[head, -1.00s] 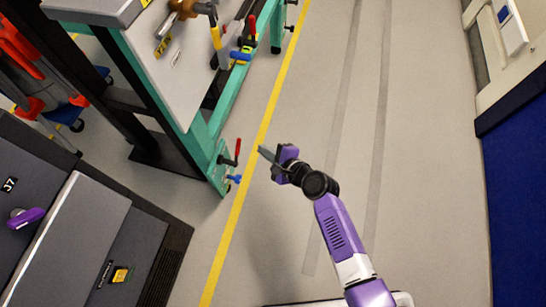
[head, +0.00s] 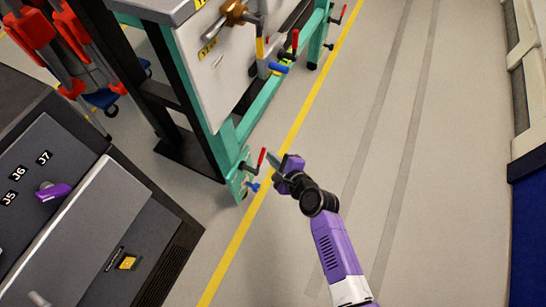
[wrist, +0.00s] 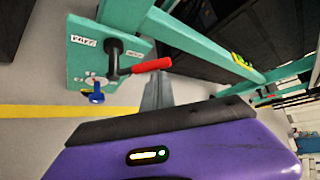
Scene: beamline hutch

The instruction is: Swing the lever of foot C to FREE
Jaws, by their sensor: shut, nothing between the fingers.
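The nearest green foot plate (head: 236,186) carries a lever with a red handle (head: 262,157) and a blue knob (head: 253,187). In the wrist view the lever's black hub (wrist: 115,48) is on the foot plate (wrist: 80,65), and its red grip (wrist: 152,65) points right, towards my fingers. One white label (wrist: 84,41) is left of the hub and another (wrist: 134,54) right of it; I cannot read either surely, nor any foot letter. My gripper (head: 272,158) is shut and empty, its tips close beside the red grip; whether they touch I cannot tell. It also shows in the wrist view (wrist: 157,92).
The green frame (head: 250,115) runs up and back, with more red levers (head: 295,42) and a blue handle (head: 278,68) farther along. A grey cabinet (head: 80,235) stands at lower left. The floor right of the yellow line (head: 290,140) is clear.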

